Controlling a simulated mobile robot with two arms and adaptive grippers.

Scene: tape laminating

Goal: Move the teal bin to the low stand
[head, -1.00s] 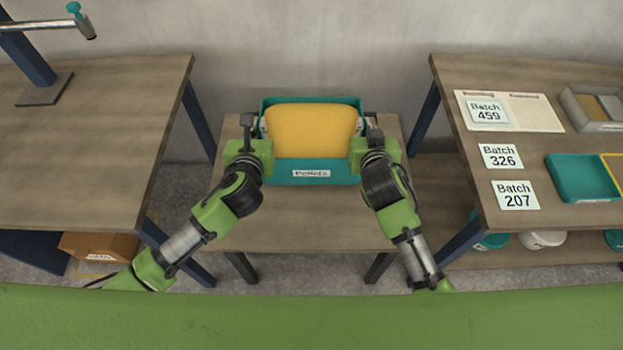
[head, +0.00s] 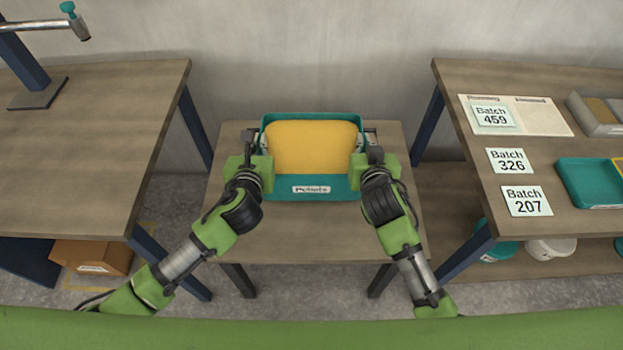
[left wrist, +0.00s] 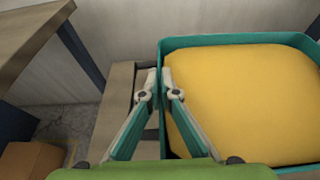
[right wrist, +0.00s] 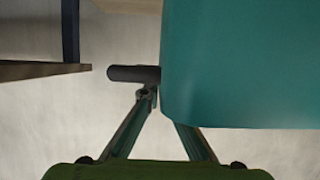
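The teal bin (head: 311,180) is heaped with yellow content (head: 311,147) and has a "Pellets" label on its front. It looks upright over the low stand (head: 300,235); I cannot tell whether its base touches. My left gripper (head: 249,140) is shut at the bin's left side, its fingertips close together beside the teal wall in the left wrist view (left wrist: 160,88). My right gripper (head: 374,140) is at the right side, by a dark handle (right wrist: 133,73). In the right wrist view the bin hides part of one finger. Both appear to hold the bin.
A higher table (head: 80,150) stands at left, with a cardboard box (head: 92,256) below it. The right table (head: 460,110) carries batch cards (head: 526,201) and a teal tray (head: 590,185). The stand's front part is bare.

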